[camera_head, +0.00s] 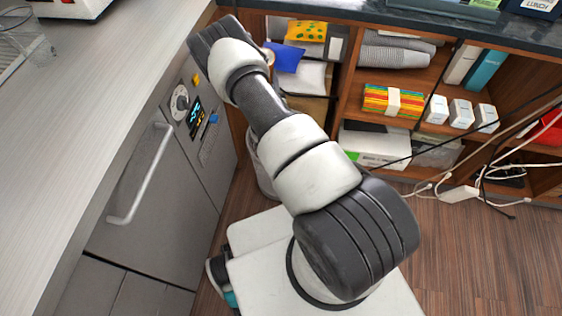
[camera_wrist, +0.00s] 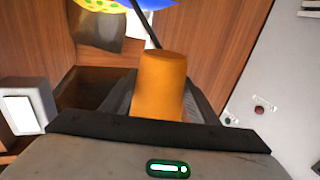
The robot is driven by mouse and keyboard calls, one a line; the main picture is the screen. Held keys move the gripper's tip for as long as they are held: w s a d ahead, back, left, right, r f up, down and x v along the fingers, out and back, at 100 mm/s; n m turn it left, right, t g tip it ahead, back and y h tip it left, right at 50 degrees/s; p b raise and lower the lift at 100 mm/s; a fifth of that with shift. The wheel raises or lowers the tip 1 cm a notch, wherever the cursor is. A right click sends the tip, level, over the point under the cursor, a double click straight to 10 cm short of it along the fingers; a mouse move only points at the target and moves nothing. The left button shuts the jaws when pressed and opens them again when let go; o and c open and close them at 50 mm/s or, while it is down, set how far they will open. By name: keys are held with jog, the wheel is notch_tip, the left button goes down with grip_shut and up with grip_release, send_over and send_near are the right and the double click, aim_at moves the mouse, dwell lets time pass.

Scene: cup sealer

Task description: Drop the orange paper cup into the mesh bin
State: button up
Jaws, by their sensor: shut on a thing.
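The orange paper cup (camera_wrist: 160,85) is in the wrist view, held between the dark fingers of my gripper (camera_wrist: 159,97). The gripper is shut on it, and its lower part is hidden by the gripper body. In the head view the cup and fingers are hidden behind my arm. A light grey, round-sided container (camera_head: 262,176), which looks like the mesh bin, stands on the floor beside the counter. My arm covers much of it, and its opening and inside are hidden. I cannot make out the bin in the wrist view.
Wooden shelves (camera_head: 408,75) with boxes and packets stand behind. Cables and a power strip (camera_head: 459,193) lie at right. The wooden floor at lower right is clear.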

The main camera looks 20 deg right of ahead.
jog(key=s+d+f+m+h+b, duration=0.1)
jog(key=d+f+b, duration=0.1)
jog(key=f, duration=0.6)
jog(key=s+d+f+m+g+h+b, duration=0.1)
jog(key=s+d+f+b, duration=0.1)
jog(key=f, duration=0.7)
jog(key=s+d+f+h+b, duration=0.1)
jog(key=s+d+f+b, duration=0.1)
jog(key=f, duration=0.7)
jog(key=shift+d+m+g+b, duration=0.3)
jog(key=shift+d+m+b, duration=0.1)
jog(key=shift+d+b, duration=0.25)
jog(key=shift+s+a, duration=0.1)
jog(key=o, duration=1.2)
jog(key=shift+s, duration=0.1)
